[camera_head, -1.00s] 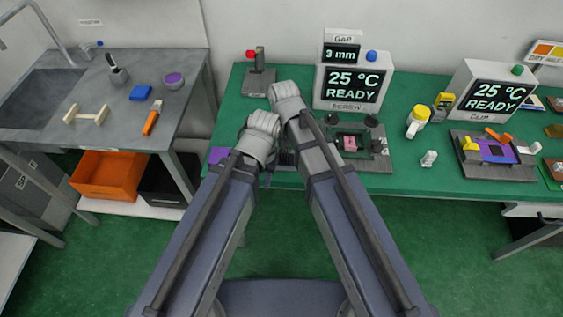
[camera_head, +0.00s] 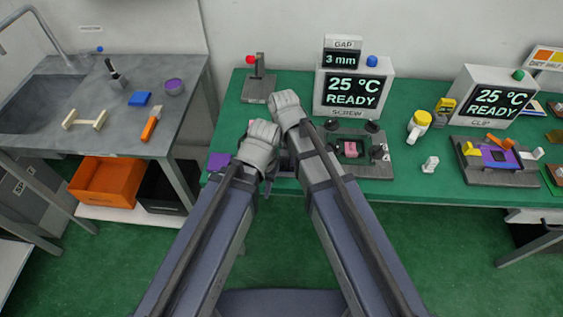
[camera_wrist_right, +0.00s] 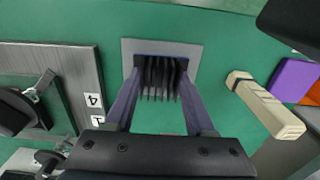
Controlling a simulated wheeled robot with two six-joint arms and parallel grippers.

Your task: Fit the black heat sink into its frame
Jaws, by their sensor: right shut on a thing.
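The black heat sink (camera_wrist_right: 160,75) is between the fingers of my right gripper (camera_wrist_right: 158,88), which is shut on it. It shows its fins above a grey square plate on the green table; I cannot tell whether it touches the plate. The dark fixture (camera_wrist_right: 78,75) with clamps and number labels is left of it, apart. In the head view this fixture (camera_head: 384,170) has a pink pad (camera_head: 350,149) in its middle. The right gripper's fingers and the heat sink are hidden by my arms there. My left gripper (camera_head: 268,187) is mostly hidden beside the right arm.
A beige stick (camera_wrist_right: 265,105) and a purple block (camera_wrist_right: 293,78) lie right of the heat sink in the wrist view. The screw display (camera_head: 352,92) stands behind the fixture. A red-knobbed lever (camera_head: 258,82) is at the back left. A white piece (camera_head: 430,164) stands right of the fixture.

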